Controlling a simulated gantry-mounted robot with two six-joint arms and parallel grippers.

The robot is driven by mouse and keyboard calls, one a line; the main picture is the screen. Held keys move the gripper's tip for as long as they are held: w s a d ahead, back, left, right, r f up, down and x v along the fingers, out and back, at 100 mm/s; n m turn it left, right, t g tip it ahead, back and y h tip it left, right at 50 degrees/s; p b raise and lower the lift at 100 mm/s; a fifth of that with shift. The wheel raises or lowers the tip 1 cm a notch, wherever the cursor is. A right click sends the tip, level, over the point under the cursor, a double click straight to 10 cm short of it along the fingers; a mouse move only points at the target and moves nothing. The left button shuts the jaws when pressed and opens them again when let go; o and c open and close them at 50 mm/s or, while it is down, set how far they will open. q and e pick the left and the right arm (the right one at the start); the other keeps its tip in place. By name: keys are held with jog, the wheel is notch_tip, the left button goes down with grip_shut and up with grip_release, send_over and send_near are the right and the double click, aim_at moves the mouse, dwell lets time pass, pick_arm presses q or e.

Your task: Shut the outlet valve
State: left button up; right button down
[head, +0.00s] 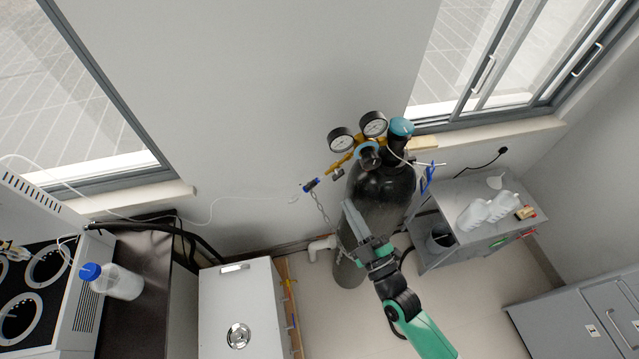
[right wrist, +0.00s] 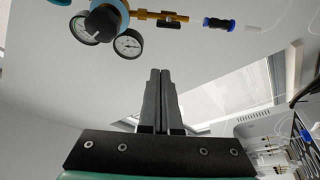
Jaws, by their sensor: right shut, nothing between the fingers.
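A black gas cylinder (head: 385,195) stands upright by the wall. It carries a brass regulator with two round white gauges (head: 340,140), which also show in the right wrist view (right wrist: 128,44). A brass outlet pipe (right wrist: 145,14) runs from the regulator, with a small black valve handle (right wrist: 170,25) on it. The handle also shows in the head view (head: 338,174). A blue-ended connector (right wrist: 218,24) sits at the pipe's end. My right gripper (head: 349,205) is shut and empty, in front of the cylinder and below the outlet, apart from the valve. My left gripper is out of view.
A chain (head: 322,210) hangs beside the cylinder. A grey cart (head: 470,195) with white bottles stands to the right. A white cabinet (head: 225,310) and a dark counter with a blue-capped bottle (head: 118,283) are to the left. A thin clear tube runs along the wall.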

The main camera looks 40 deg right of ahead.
aim_at(339, 177)
jog(key=x, duration=0.3)
jog(key=d+f+b+x, duration=0.1)
jog(key=x, duration=0.5)
jog(key=shift+w+d+f, duration=0.1)
jog(key=shift+w+d, duration=0.15)
jog(key=shift+d, duration=0.05)
jog(key=shift+s+d, duration=0.2)
jog(key=shift+d, duration=0.1)
jog(key=shift+s+d+f, duration=0.15)
jog(key=shift+d+f, duration=0.15)
jog(key=shift+f, duration=0.25)
